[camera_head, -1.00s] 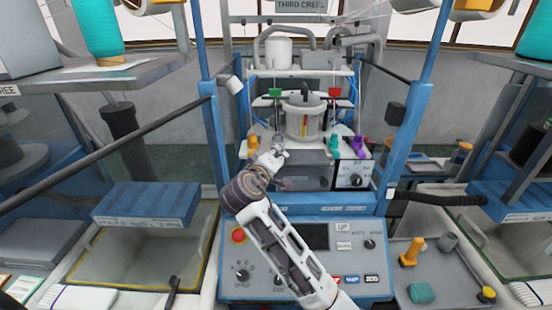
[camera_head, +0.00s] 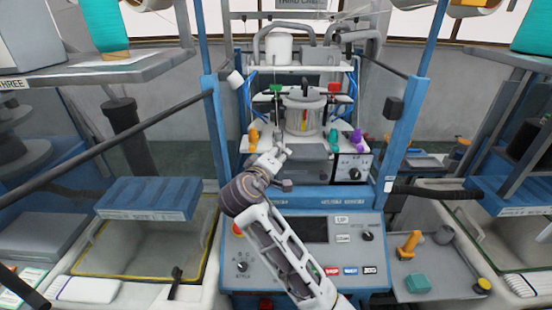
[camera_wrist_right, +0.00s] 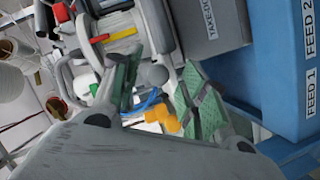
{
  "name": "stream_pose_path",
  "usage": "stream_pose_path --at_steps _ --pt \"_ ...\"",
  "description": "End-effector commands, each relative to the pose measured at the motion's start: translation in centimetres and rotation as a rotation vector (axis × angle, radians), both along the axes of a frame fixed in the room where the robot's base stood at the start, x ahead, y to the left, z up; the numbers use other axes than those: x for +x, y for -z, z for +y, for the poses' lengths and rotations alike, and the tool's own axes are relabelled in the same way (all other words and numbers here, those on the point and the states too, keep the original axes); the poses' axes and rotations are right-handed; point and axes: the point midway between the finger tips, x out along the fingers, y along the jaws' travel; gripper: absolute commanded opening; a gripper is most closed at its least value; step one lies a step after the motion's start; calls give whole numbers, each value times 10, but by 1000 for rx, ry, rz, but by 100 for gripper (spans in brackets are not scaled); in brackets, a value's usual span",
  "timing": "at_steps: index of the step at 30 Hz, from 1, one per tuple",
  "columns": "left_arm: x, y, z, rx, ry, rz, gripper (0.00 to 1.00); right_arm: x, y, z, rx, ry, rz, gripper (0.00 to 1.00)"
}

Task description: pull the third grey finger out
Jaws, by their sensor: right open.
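My right gripper (camera_head: 279,152) reaches up from below to the front edge of the machine's white shelf. In the right wrist view my right gripper (camera_wrist_right: 160,88) is open, with green pads on both fingers. A grey rounded finger (camera_wrist_right: 151,75) shows between the two pads, apparently just beyond the tips; I cannot tell whether a pad touches it. In the head view the grey finger (camera_head: 278,134) is small and partly hidden by my gripper. An orange finger (camera_head: 253,135) stands to its left; it also shows in the wrist view (camera_wrist_right: 165,117). My left gripper is not in view.
Teal (camera_head: 335,136) and purple (camera_head: 356,138) fingers stand further right on the shelf. A clear-walled cylinder (camera_head: 303,118) stands behind. Blue posts (camera_head: 403,130) flank the machine. A control panel (camera_head: 325,230) lies below my arm, and a side tray (camera_head: 440,270) holds loose parts.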

Motion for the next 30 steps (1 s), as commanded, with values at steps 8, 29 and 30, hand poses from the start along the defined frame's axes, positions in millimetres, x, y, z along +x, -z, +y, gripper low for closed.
stream_pose_path --at_steps 8,29,30 --pt "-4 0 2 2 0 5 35 -3 -1 1 0 -1 -1 43" --pt "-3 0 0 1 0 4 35 -67 -13 27 3 -7 5 43" --pt "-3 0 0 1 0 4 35 -69 -14 28 3 -7 5 43"
